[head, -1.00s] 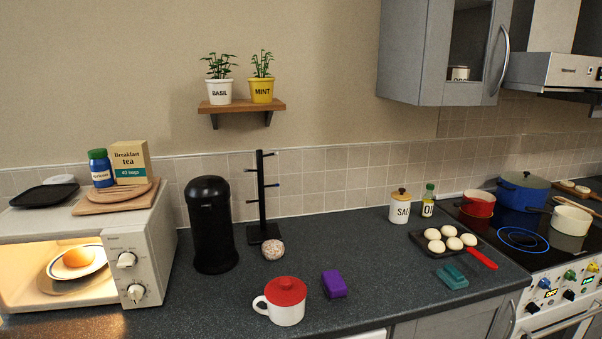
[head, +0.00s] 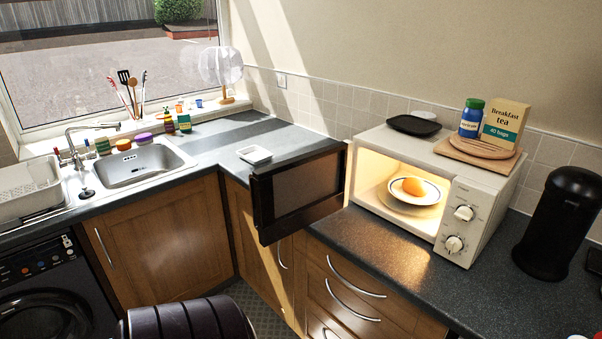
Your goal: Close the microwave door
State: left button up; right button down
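The white microwave (head: 482,213) stands on the dark counter right of centre, lit inside. Its dark door (head: 298,190) is wide open, swung out to the left past the counter's front edge. Inside, a plate (head: 388,192) carries a round orange-yellow food item (head: 413,187). Neither of my grippers shows in the head view.
On the microwave's top are a black tray (head: 414,125), a wooden board (head: 476,153), a blue jar (head: 471,118) and a tea box (head: 504,122). A black canister (head: 552,222) stands close to its right. A white dish (head: 254,154) sits behind the door. The counter in front of the microwave is clear. A dark ribbed rounded object (head: 185,320) is at the bottom edge.

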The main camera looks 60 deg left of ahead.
aim_at(288, 196)
jog(key=k+j, duration=0.1)
jog(key=j, duration=1)
jog(key=k+j, duration=0.15)
jog(key=j, duration=0.4)
jog(key=k+j, duration=0.1)
jog(key=j, duration=0.45)
jog(key=k+j, duration=0.1)
jog(key=j, duration=1)
jog(key=k+j, duration=0.15)
jog(key=j, duration=0.4)
jog(key=k, duration=0.45)
